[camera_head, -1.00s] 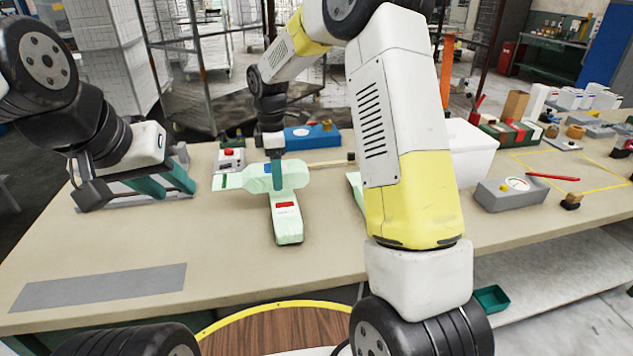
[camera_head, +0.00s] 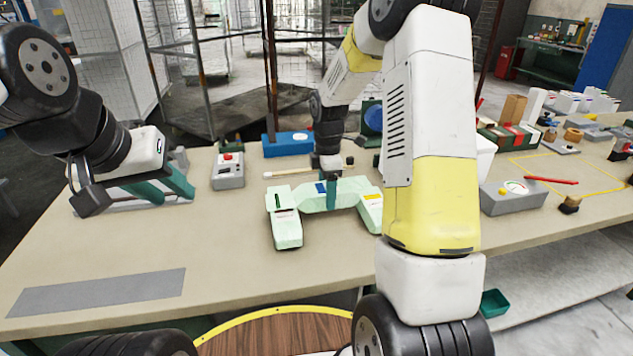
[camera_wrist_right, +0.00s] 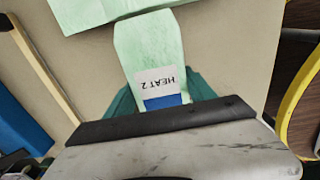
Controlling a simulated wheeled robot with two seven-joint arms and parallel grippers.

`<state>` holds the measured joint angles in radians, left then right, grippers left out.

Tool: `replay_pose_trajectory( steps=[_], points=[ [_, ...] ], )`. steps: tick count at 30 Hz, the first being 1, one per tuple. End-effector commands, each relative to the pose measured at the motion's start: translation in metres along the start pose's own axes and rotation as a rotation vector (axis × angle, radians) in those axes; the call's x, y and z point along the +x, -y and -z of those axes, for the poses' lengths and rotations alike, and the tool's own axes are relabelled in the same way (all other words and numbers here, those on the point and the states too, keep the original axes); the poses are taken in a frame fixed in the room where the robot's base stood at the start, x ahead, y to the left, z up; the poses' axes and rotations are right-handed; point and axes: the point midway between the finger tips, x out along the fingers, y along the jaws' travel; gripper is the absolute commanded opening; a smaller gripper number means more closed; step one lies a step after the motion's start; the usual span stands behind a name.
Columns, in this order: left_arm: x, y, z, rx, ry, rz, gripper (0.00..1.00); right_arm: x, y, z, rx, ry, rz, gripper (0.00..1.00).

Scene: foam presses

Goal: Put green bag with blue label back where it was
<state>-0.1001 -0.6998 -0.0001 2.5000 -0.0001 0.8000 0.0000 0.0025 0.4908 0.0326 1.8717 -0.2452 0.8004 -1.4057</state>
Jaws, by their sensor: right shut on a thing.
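The pale green bag with the blue label (camera_head: 347,194) is held level in my right gripper (camera_head: 331,190), its left end overlapping another green bag in the head view. In the right wrist view, the bag (camera_wrist_right: 148,48) lies between the teal fingers of my right gripper (camera_wrist_right: 160,96), with a blue patch and a white "HEAT 2" label. A second green bag (camera_head: 288,238) lies below left, its upper part covered. A third green bag with a yellow label (camera_head: 372,212) lies at right, partly behind my right arm. My left gripper (camera_head: 165,188) is open and empty at the table's left.
A grey box with a red button (camera_head: 228,172) and a blue box (camera_head: 288,144) stand behind the bags. A pale rod (camera_head: 290,173) lies behind them. A grey gauge box (camera_head: 508,198) is right of my arm. The front middle of the table (camera_head: 240,270) is clear.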

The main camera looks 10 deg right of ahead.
Motion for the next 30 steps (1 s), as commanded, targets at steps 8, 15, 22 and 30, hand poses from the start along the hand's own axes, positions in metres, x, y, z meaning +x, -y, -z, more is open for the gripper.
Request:
replay_pose_trajectory(
  steps=[8,15,22,30],
  points=[
    [0.0,0.0,0.0,0.0,0.0,0.0,0.36,0.0021,-0.0004,0.0001,0.0,0.0,-0.001,0.23],
    [-0.0001,0.0,0.0,0.0,0.0,0.0,0.36,0.0095,-0.0005,0.0001,0.0,0.0,-0.001,0.23],
    [-0.0001,0.0,0.0,0.0,0.0,0.0,0.36,0.0104,-0.0005,0.0002,0.0,0.0,-0.002,0.85],
    [-0.0001,0.0,0.0,0.0,0.0,0.0,0.36,0.0092,-0.0007,0.0002,0.0,0.0,-0.002,0.85]
  ],
)
